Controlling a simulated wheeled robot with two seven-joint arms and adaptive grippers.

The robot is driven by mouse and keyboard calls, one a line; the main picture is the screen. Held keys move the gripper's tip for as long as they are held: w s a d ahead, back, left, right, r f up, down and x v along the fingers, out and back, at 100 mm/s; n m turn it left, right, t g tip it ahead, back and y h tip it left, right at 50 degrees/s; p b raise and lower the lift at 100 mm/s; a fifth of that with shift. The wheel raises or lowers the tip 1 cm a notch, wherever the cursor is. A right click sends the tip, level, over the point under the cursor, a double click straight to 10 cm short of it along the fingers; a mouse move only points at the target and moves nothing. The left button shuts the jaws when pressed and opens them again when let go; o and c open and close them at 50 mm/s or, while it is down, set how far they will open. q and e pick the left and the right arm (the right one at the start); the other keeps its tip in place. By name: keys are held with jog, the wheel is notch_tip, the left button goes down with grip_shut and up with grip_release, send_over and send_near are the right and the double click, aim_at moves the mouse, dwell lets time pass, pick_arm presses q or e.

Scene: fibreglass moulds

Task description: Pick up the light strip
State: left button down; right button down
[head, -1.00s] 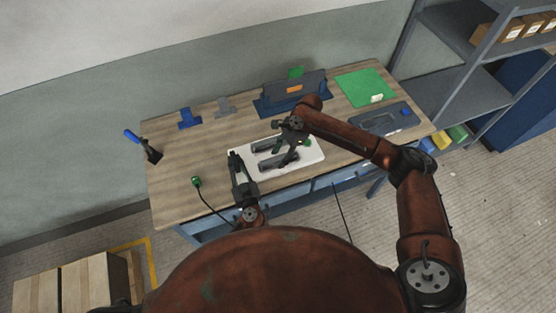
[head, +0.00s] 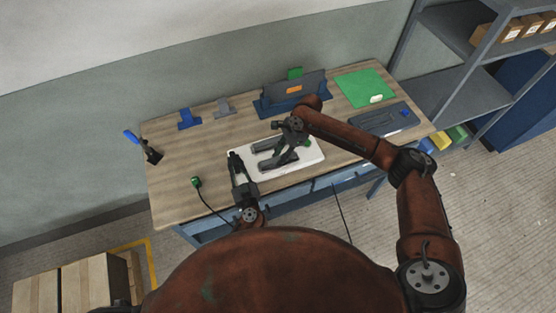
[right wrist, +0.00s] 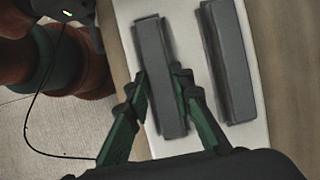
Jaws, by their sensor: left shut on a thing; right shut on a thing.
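Two dark grey strips are at the white board (head: 312,160) on the bench. I cannot tell from their looks which is the light one. My right gripper (right wrist: 160,72) is shut across one grey strip (right wrist: 156,45), which sits between its green fingers, seemingly slightly raised with a shadow beside it. The other strip (right wrist: 228,60) lies on the board to its right in the right wrist view. In the head view my right wrist partly covers both strips. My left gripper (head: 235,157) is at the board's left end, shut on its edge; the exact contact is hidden.
A green plug-like piece (head: 196,182) with a black cable lies at the front left. Blue and grey stands (head: 187,118) and a dark blue fixture (head: 290,93) stand along the back. A green mat (head: 365,86) and grey tray (head: 380,119) are at the right. The left bench is mostly clear.

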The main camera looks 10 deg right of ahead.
notch_tip(320, 180, up, 10)
dwell(0.6)
pick_arm(q)
jog(key=c, duration=1.8)
grip_release()
jog(key=shift+o, duration=0.2)
jog(key=v, duration=1.2)
pick_arm(e)
jog(key=shift+a, duration=0.1)
